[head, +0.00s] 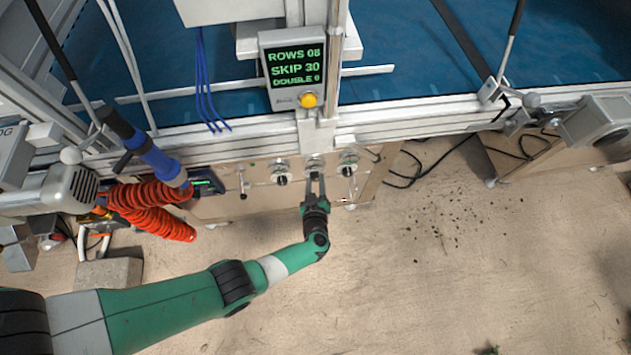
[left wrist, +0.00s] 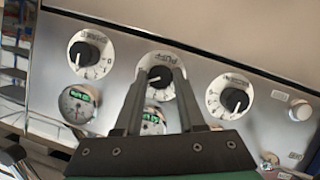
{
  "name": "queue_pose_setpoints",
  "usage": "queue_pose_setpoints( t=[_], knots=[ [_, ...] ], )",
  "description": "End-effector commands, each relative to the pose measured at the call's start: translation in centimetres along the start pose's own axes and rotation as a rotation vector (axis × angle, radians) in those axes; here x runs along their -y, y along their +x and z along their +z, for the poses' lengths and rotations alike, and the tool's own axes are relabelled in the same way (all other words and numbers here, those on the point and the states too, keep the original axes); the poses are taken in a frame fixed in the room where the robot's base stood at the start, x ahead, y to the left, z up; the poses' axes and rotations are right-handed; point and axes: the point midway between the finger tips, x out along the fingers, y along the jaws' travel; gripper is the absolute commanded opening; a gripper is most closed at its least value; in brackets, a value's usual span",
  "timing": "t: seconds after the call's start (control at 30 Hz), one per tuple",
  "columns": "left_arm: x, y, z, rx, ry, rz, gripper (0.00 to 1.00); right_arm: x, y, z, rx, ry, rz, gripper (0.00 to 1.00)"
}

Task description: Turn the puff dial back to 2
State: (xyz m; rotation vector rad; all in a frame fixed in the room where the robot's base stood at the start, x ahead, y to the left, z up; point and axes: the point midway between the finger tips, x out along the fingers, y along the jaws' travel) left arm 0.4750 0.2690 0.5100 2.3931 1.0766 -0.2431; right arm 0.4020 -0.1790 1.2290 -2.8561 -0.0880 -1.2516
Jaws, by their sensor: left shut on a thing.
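The puff dial (left wrist: 168,60) is the middle one of three dials on the machine's front panel, a white round plate with a black knob (left wrist: 159,77). In the head view the puff dial (head: 314,163) sits just beyond my left fingertips. My left gripper (head: 315,182) reaches up to the panel from the front and is shut on the knob. In the left wrist view my left gripper (left wrist: 160,84) has a finger on each side of the knob, hiding part of the dial's scale. I cannot read which number the knob points to. My right gripper is in neither view.
Similar dials stand left (left wrist: 90,53) and right (left wrist: 230,96) of it, close to my fingers. A gauge (left wrist: 77,104) and a silver button (left wrist: 300,110) are on the panel. Above, a display (head: 293,67) reads ROWS 08, SKIP 30, DOUBLE 0. An orange coiled hose (head: 150,205) hangs left.

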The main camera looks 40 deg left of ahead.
Motion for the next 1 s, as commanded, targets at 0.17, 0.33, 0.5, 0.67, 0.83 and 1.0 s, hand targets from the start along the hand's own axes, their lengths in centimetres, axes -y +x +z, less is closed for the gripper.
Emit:
queue_pose_setpoints(
  t=[0.17,0.33,0.5,0.67,0.83,1.0],
  knots=[
    [0.14,0.0,0.03,0.001,-0.101,0.042,0.0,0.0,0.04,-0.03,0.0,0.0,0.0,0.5],
    [0.27,0.03,0.06,0.0,-0.219,0.091,0.0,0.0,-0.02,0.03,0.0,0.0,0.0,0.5],
    [0.32,0.02,0.1,0.001,-0.331,0.138,0.0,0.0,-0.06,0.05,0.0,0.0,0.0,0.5],
    [0.39,0.04,0.11,0.001,-0.415,0.172,0.0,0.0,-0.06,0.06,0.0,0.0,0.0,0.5],
    [0.4,0.05,0.11,0.001,-0.472,0.195,0.0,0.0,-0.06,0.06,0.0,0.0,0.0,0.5],
    [0.37,0.05,0.09,0.0,-0.498,0.206,0.0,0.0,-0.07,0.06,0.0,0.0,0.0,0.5]
  ],
)
